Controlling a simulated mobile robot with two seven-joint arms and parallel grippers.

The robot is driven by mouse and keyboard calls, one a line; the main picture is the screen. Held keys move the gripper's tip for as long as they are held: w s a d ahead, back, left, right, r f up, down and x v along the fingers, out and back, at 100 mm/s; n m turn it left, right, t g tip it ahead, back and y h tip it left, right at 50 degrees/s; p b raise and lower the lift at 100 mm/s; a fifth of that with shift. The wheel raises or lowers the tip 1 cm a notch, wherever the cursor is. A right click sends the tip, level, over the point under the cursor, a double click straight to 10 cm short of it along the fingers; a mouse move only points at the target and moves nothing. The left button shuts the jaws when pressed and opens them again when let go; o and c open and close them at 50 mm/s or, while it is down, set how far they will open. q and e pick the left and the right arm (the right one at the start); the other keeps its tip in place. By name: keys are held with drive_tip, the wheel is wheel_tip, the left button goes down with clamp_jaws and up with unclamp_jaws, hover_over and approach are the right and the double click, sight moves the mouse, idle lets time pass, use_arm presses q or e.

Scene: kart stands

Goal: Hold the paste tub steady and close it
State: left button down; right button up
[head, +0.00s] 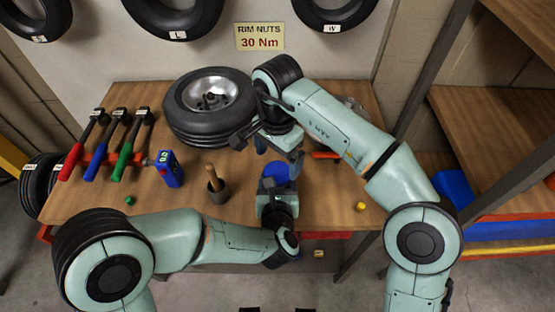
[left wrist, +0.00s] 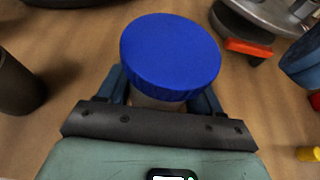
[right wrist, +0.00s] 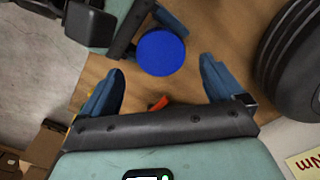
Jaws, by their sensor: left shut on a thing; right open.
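The paste tub with its round blue lid (head: 275,170) stands near the front middle of the wooden table. In the left wrist view the lid (left wrist: 170,52) covers the top, and a strip of pale tub body (left wrist: 155,103) shows below it. I cannot tell how tightly the lid sits. My left gripper (left wrist: 160,96) is shut around the tub body, one finger on each side. My right gripper (right wrist: 162,70) is open and empty, above the tub. In the right wrist view the lid (right wrist: 161,53) lies beyond and between its fingertips, apparently untouched.
A wheel with tyre (head: 208,105) lies behind the tub. A mortar with pestle (head: 217,187) stands left of it, then a blue gauge (head: 169,168) and several hammer-like tools (head: 122,145). An orange piece (head: 325,155) and a yellow piece (head: 361,206) lie to the right.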

sight(277, 172)
drive_tip(key=shift+c, duration=0.4)
drive_tip(key=shift+a+r+n, duration=0.1)
drive_tip(key=shift+r+n, duration=0.4)
wheel_tip(277, 172, up, 2)
drive_tip(key=n, duration=0.3)
drive_tip(key=shift+r, duration=0.25)
drive_tip(key=shift+f, duration=4)
drive_tip(key=c, duration=1.1)
drive_tip(key=shift+m, duration=1.7)
